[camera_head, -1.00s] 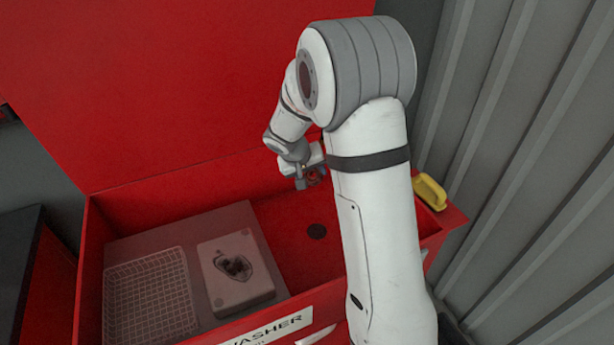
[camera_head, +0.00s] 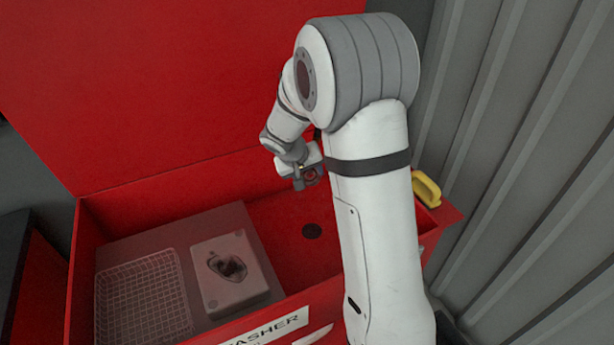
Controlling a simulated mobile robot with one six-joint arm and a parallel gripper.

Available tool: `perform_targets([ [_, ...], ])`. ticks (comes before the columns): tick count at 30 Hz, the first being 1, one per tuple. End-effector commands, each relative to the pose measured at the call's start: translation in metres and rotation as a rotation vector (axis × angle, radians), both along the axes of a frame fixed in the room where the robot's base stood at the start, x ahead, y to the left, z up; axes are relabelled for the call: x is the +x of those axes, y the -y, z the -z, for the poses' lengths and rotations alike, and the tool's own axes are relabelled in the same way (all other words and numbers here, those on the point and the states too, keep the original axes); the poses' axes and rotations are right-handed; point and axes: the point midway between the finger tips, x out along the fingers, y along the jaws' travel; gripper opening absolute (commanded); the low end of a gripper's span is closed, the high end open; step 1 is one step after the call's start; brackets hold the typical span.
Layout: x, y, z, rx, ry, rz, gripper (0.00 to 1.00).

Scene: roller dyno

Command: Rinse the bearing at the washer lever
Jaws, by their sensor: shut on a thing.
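My gripper (camera_head: 308,178) is over the right part of the red washer basin (camera_head: 262,217), near its back wall and partly behind my own arm. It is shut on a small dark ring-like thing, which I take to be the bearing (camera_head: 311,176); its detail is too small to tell. I cannot make out a washer lever for certain; my arm covers part of the basin's right side. No water shows.
A wire basket (camera_head: 145,300) and a pale block with a dark-edged hollow (camera_head: 236,290) sit on a grey shelf at left in the basin. A dark round drain (camera_head: 312,231) is in the floor. A yellow handle-like thing (camera_head: 427,190) is on the right rim, beside a ribbed wall.

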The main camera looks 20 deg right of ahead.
Motion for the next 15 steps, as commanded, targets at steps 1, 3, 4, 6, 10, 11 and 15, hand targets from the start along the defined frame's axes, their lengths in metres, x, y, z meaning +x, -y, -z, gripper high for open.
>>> perform_targets([
  [1, -0.0001, 0.0003, -0.0003, 0.000, 0.001, 0.001, 0.17],
  [3, -0.0001, 0.0004, -0.0007, 0.000, 0.000, 0.001, 0.17],
  [4, 0.0000, 0.0004, -0.0007, 0.000, 0.000, 0.001, 0.17],
  [6, 0.0004, 0.0002, -0.0006, 0.000, 0.000, 0.001, 0.17],
  [10, 0.0028, -0.0015, -0.0002, 0.000, 0.001, 0.001, 0.17],
  [11, 0.0038, -0.0020, -0.0001, 0.000, 0.001, 0.001, 0.17],
  [15, 0.0077, -0.0050, 0.0001, 0.000, 0.001, 0.001, 0.17],
])
